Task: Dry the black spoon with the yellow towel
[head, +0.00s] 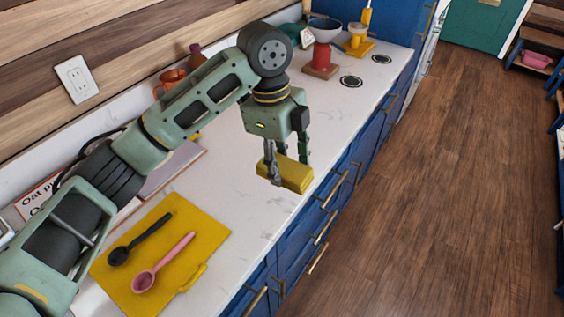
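The black spoon (141,239) lies on a yellow mat or board (205,228) on the counter, at the lower left. Its bowl points to the lower left. The yellow towel (293,178), a folded block, is between the fingers of my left gripper (287,163), near the counter's front edge. The gripper points down and appears shut on the towel, one finger on each side. The towel is well apart from the spoon, to its upper right. I cannot tell whether it clears the counter. My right gripper is not in view.
A pink spoon (162,263) lies beside the black one. A red-based grinder or dripper (322,58) and yellow items (357,44) stand at the far end. Orange mugs (170,78) stand by the wall behind my arm. White counter (245,205) between mat and towel is clear.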

